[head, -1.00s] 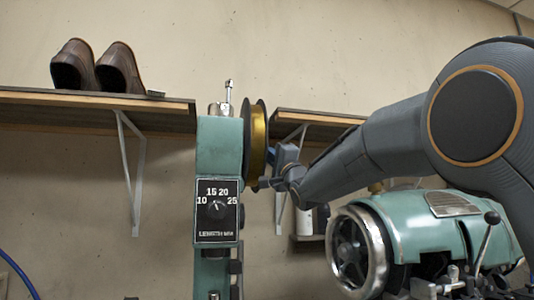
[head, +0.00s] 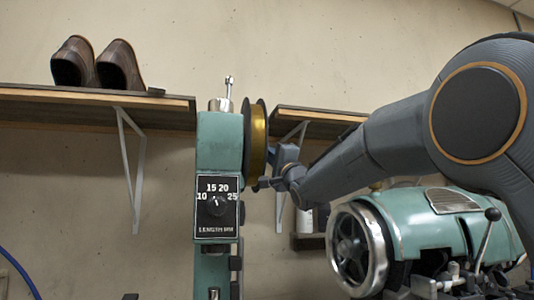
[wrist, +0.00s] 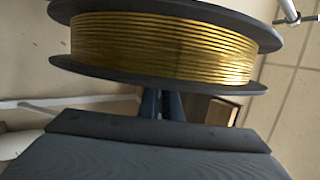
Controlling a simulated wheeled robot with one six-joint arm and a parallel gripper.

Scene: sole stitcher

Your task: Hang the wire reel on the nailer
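The wire reel (head: 257,142) has dark flanges and is wound with gold wire. It stands on edge at the right side of the nailer (head: 218,150), a tall green machine with a dial plate. From here I cannot tell whether the reel sits on a holder; its far side is hidden. My gripper (head: 272,168) is at the reel's lower right edge. In the wrist view the reel (wrist: 165,45) fills the top, and my two fingers (wrist: 160,104) are close together, their tips hidden behind the near flange. They appear shut on the reel.
A pair of brown shoes (head: 97,63) stands on the left shelf (head: 95,102). A second shelf (head: 318,117) is behind the reel, with a white bracket (head: 285,180). A green machine with a handwheel (head: 357,248) stands below my arm. A metal rod tops the nailer (head: 228,90).

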